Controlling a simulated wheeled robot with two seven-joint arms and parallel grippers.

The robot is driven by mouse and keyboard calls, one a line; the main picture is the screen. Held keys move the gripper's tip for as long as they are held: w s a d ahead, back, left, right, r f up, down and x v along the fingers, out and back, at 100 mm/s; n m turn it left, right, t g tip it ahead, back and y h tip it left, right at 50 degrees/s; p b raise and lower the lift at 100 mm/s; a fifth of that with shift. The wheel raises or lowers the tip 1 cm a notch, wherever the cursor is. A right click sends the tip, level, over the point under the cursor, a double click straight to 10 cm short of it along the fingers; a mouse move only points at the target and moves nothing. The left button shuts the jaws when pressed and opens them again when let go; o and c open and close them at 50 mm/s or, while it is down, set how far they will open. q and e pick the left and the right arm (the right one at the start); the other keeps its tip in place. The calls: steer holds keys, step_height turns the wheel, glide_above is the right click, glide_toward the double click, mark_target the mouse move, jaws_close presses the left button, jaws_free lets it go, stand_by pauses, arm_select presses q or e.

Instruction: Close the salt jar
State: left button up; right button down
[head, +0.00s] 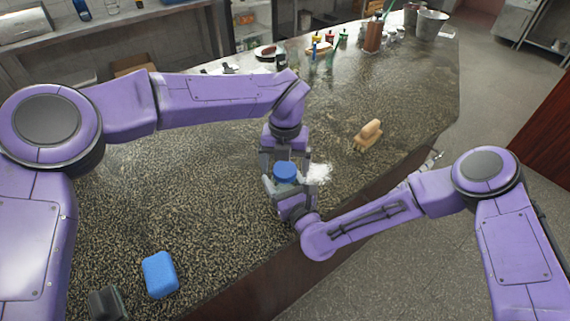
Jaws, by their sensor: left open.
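A blue lid (285,171) shows from above near the counter's front edge, between my two grippers. The jar's body under it is mostly hidden, so I cannot tell whether the lid is seated. My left gripper (285,162) comes down from behind, open, with its fingers on either side of the lid. My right gripper (285,187) reaches in from the front, just below the lid. Whether its fingers close on the jar is hidden.
White grains (319,174) lie right of the lid. A tan wooden object (368,134) stands farther right, and a blue block (160,274) lies front left. Bottles, a plate and a metal bucket (431,24) line the far end. The counter's left middle is clear.

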arm_select(q)
step_height(320, 180, up, 12)
stand_by(0.3)
steer(key=shift+f, duration=0.1)
arm_select(e)
jaws_free()
steer(key=shift+s+d, duration=0.1)
steer(key=shift+s, duration=0.15)
arm_select(q)
step_height(320, 180, down, 4)
steer(key=b, duration=0.4)
steer(key=shift+d+f, duration=0.1)
steer(key=shift+f, duration=0.05)
arm_select(e)
steer(key=v, duration=0.9)
steer(key=shift+d, duration=0.1)
steer(key=shift+s+d, duration=0.15)
steer(key=shift+s, duration=0.3)
steer(key=shift+r, duration=0.1)
steer(key=shift+r, duration=0.1)
